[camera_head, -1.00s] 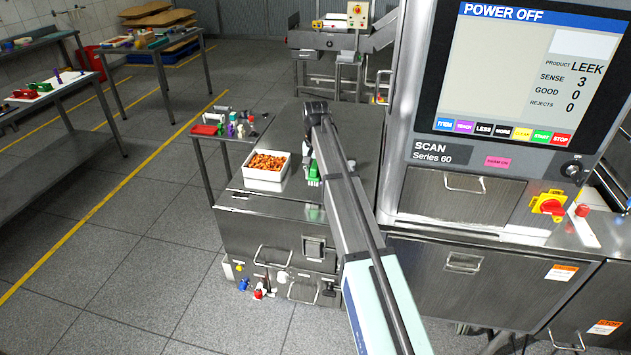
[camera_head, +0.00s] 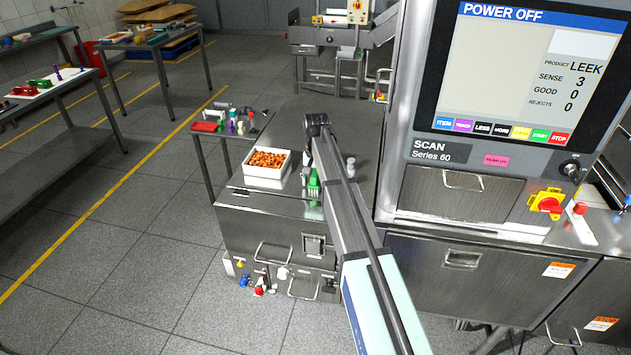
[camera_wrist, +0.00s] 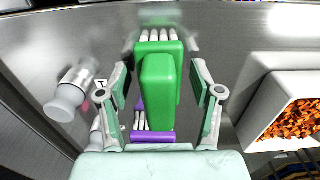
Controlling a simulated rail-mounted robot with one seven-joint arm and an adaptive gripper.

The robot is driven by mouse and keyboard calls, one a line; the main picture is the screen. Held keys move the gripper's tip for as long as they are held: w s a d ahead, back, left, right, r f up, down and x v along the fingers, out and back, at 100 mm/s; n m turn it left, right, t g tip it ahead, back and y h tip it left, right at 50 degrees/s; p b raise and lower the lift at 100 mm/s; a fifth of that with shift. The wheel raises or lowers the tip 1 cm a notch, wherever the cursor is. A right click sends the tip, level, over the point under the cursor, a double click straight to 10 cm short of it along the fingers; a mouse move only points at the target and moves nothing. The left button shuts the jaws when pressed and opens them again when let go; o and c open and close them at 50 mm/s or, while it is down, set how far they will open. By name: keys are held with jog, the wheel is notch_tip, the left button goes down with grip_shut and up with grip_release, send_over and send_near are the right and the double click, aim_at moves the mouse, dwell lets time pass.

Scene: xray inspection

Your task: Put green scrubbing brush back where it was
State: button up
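The green scrubbing brush (camera_wrist: 158,85) is upright in the middle of the wrist view, with white bristles at its top edge. In the head view the green brush (camera_head: 314,180) shows small on the steel counter, beside the white tray and partly behind my arm. My gripper (camera_wrist: 160,92) is open, with one finger on each side of the brush. A gap shows between each finger and the green body, so it does not look gripped. In the head view my gripper is mostly hidden by my arm.
The white tray (camera_head: 245,177) of orange pieces stands left of the brush. Silver-white bottles (camera_head: 351,167) stand right of my arm. A purple item (camera_wrist: 153,137) lies near the gripper base in the wrist view. The X-ray machine (camera_head: 505,90) stands to the right.

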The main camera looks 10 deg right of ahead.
aim_at(315, 172)
notch_tip(315, 172, up, 12)
jog(key=b, duration=0.3)
jog(key=shift+r, duration=0.2)
dwell(0.3)
